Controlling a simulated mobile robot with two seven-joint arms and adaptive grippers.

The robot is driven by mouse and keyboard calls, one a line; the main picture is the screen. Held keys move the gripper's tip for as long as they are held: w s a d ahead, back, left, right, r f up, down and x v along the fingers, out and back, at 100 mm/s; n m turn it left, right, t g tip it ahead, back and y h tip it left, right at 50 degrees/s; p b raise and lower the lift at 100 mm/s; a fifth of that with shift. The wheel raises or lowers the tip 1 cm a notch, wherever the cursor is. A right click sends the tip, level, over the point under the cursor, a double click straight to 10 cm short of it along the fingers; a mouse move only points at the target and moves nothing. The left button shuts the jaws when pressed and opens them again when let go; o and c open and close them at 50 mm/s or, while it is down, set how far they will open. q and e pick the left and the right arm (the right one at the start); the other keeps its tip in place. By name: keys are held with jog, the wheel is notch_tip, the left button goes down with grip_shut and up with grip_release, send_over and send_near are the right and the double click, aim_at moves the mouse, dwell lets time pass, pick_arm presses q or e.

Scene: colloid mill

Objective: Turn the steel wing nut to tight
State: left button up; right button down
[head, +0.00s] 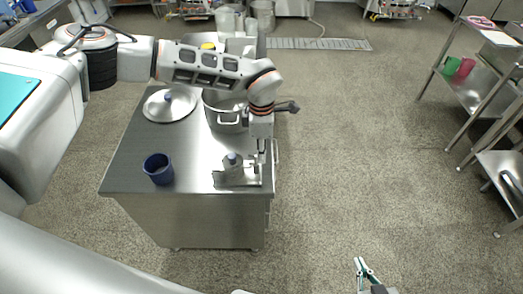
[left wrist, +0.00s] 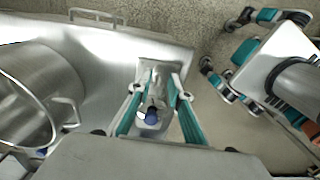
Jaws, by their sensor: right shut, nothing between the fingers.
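A small steel mill (head: 234,172) stands on a steel plate near the front right corner of the steel table. My left gripper (head: 261,152) points down at its right side. In the left wrist view, the left gripper's fingers (left wrist: 157,92) are apart, on either side of steel parts of the mill and a small blue-capped piece (left wrist: 152,117). The steel wing nut is too small to make out clearly, and I cannot tell whether the fingers touch it. My right gripper (head: 362,267) is shut and empty, low over the floor, away from the table.
A dark blue cup (head: 158,169) stands on the table left of the mill. Behind are a steel pot (head: 226,122) and a round lid (head: 170,104). Steel shelving (head: 480,95) stands at the right. The floor between table and shelving is free.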

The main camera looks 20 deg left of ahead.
pick_arm(q)
notch_tip(320, 180, up, 12)
dwell(0.6)
